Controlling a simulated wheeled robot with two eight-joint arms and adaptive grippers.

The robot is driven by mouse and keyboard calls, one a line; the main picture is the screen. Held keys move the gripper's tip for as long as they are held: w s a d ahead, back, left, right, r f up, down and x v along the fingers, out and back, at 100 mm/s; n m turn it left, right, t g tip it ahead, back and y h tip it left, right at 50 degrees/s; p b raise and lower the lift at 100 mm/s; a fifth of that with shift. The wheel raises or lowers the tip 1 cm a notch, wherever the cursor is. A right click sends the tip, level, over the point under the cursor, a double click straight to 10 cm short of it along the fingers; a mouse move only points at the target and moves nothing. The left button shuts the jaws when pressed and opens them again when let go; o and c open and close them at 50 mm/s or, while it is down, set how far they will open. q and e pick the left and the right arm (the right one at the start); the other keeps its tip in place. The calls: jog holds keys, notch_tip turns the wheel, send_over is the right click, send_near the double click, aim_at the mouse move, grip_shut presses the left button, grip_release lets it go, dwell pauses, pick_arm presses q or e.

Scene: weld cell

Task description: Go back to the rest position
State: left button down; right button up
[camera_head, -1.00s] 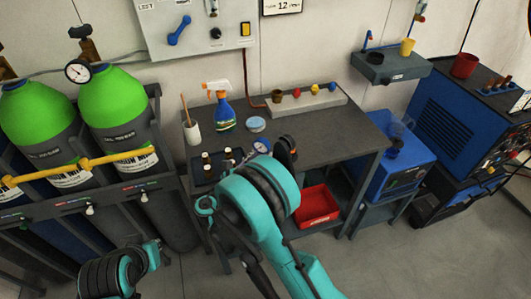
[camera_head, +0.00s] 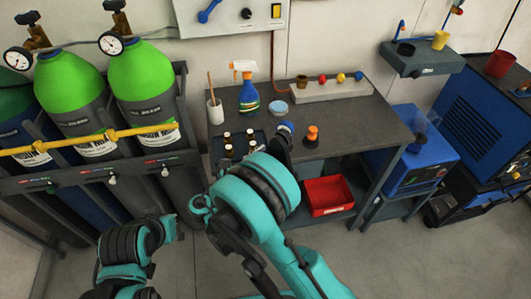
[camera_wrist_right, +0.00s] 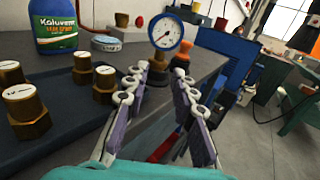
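My right gripper (camera_wrist_right: 160,85) is open in the right wrist view, its two fingers apart with nothing between the pads. A blue-rimmed pressure gauge (camera_wrist_right: 167,34) stands just beyond its fingertips on the dark workbench (camera_head: 345,120). In the head view the gauge (camera_head: 286,127) is partly hidden, and my teal right arm covers most of that gripper. An orange and black piece (camera_head: 312,136) stands on the bench to the right of the gauge. My left arm is low at the left of the head view; no left gripper fingers show.
Several brass fittings (camera_wrist_right: 82,68) stand on a dark tray left of my right gripper. A spray bottle (camera_head: 248,93) and a round tin (camera_head: 278,109) are behind. A red bin (camera_head: 328,196) sits below the bench. Green-topped cylinders (camera_head: 143,75) stand left. Floor is clear at lower right.

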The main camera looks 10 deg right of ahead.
jog(key=shift+d, duration=0.1)
dwell(0.4)
jog(key=s+d+r+m+g+y, duration=0.2)
jog(key=s+d+m+g+y, duration=0.35)
jog(key=d+m, duration=0.55)
jog(key=s+a+m+t+y, duration=0.1)
jog(key=s+a+m+y, duration=0.1)
jog(key=s+m+y, duration=0.6)
jog(key=s+m, duration=0.5)
jog(key=m, duration=0.1)
jog(key=shift+s+a+r+m, duration=0.2)
jog(key=shift+r+m, duration=0.15)
jog(key=shift+m, duration=0.05)
